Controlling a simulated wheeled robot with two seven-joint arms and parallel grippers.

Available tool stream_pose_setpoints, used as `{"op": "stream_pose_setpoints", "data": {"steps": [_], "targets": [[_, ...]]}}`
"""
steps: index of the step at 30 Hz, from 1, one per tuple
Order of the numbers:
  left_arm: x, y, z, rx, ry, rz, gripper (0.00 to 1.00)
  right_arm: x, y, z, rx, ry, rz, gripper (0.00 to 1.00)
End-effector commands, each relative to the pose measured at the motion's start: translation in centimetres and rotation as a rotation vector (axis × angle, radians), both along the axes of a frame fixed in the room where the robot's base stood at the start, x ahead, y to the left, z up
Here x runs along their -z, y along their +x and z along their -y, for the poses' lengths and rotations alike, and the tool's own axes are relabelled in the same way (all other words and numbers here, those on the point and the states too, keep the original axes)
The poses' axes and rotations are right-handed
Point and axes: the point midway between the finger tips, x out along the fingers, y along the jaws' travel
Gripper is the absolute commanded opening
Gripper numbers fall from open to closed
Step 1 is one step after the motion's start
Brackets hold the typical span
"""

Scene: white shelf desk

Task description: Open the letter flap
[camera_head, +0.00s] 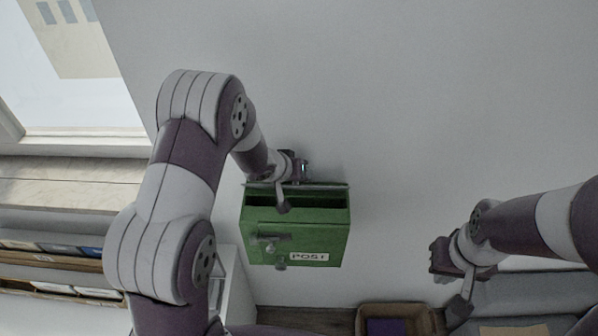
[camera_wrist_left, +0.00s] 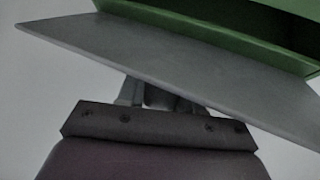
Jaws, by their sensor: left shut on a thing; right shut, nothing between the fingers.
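The green letter box (camera_head: 296,238) with a "POST" label hangs on the wall in the head view. Its grey letter flap (camera_head: 325,186) is raised along the top edge, and a dark slot shows below it. In the left wrist view the flap (camera_wrist_left: 185,62) is a grey plate standing away from the green box (camera_wrist_left: 225,33). My left gripper (camera_head: 297,170) is at the flap, shut on it; its fingertips are partly hidden behind the plate in the left wrist view (camera_wrist_left: 155,95). My right gripper (camera_head: 438,260) is shut and empty, apart from the box on the right.
A window and wooden sill (camera_head: 70,185) are at the left, above a shelf with books (camera_head: 50,248). A wooden crate (camera_head: 395,312) stands on the floor below right of the box, beside a grey sofa (camera_head: 540,292). The wall right of the box is bare.

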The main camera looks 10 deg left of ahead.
Motion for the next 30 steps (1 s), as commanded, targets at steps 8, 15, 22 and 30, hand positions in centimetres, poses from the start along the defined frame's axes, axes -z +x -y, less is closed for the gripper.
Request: {"op": "stream_pose_setpoints", "data": {"steps": [8, 15, 22, 30], "targets": [[0.0, 0.0, 0.0, 0.0, 0.0, 0.0, 0.59, 0.0, 0.0, 0.0, 0.0, 0.0, 0.0, 0.0], [-0.3, -0.2, -0.1, 0.0, 0.0, 0.001, 0.59, 0.1, 0.0, 0.0, 0.0, 0.0, 0.0, 0.0], [-3.5, -2.4, -1.2, -0.002, 0.001, 0.003, 0.59, 0.2, 0.0, 0.0, 0.0, 0.0, 0.0, 0.0], [-8.3, -5.9, -2.9, -0.001, 0.001, 0.002, 0.59, 0.0, 0.0, 0.0, 0.0, 0.0, 0.0, 0.0]]}}
